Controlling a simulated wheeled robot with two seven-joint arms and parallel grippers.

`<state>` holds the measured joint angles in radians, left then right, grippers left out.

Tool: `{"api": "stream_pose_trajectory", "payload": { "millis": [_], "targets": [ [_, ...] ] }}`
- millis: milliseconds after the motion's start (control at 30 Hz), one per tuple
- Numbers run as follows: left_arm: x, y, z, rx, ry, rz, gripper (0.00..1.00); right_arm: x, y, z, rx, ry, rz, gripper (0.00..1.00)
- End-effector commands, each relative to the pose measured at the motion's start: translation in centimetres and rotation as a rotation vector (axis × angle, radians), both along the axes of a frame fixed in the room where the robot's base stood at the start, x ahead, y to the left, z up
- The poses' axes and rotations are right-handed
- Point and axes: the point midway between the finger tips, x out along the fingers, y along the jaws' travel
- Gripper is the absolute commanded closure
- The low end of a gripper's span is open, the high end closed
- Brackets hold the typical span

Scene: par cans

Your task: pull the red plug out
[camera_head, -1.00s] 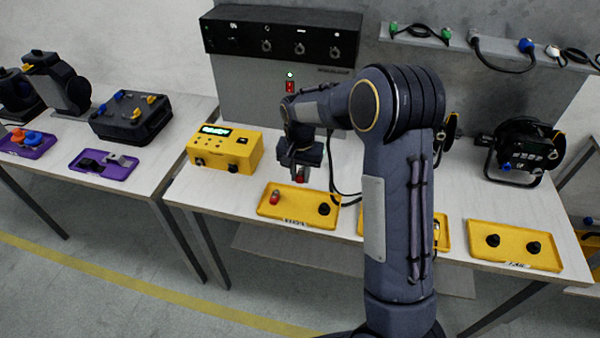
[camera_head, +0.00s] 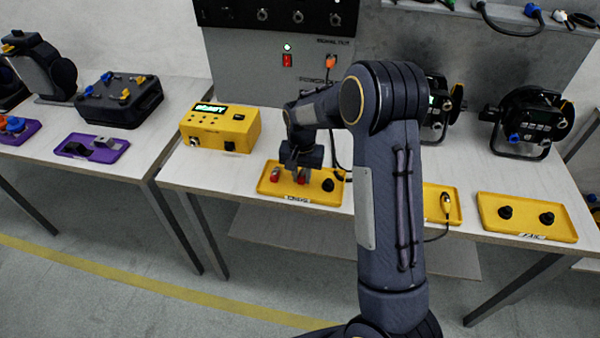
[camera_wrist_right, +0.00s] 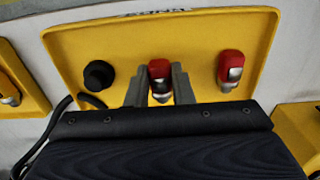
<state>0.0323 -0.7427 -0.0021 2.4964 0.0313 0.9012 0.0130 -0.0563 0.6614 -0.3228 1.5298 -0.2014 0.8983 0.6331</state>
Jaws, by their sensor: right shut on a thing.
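My right gripper (camera_head: 302,176) is low over a yellow tray (camera_head: 312,199) on the middle table. It is shut on a red plug (camera_wrist_right: 159,70) with a dark and silver end, which shows between the two grey fingers (camera_wrist_right: 160,88) in the right wrist view. In the head view only a bit of its red (camera_head: 303,181) shows under the gripper. I cannot tell whether it touches the tray. A second red plug (camera_head: 275,174) stands to its left in the same tray; it is on the right in the wrist view (camera_wrist_right: 230,68). My left gripper is out of view.
A black plug (camera_head: 328,185) shares the tray. A yellow tester box (camera_head: 221,128) stands behind left. The grey panel behind has a red switch (camera_head: 287,60) and an orange plug (camera_head: 331,61). A black cable (camera_head: 340,150) hangs behind my arm. Another yellow tray (camera_head: 526,216) is at right.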

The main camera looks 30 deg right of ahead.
Motion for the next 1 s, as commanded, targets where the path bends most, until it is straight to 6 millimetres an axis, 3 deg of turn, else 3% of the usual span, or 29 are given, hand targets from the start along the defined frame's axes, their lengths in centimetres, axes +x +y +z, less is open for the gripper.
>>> {"api": "stream_pose_trajectory", "payload": {
  "millis": [433, 467, 633, 1000],
  "targets": [
    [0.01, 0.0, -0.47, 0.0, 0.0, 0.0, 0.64, -0.02, -0.12, -0.67, 0.0, 0.0, 0.001, 1.0],
    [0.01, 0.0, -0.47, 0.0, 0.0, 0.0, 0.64, -0.02, -0.12, -0.67, 0.0, 0.0, 0.001, 0.77],
    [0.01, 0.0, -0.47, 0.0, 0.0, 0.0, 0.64, -0.01, -0.11, -0.66, 0.0, 0.0, 0.001, 0.54],
    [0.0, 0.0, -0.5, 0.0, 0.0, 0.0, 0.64, 0.06, -0.1, 0.07, 0.0, -0.004, 0.001, 0.54]
  ]
}}
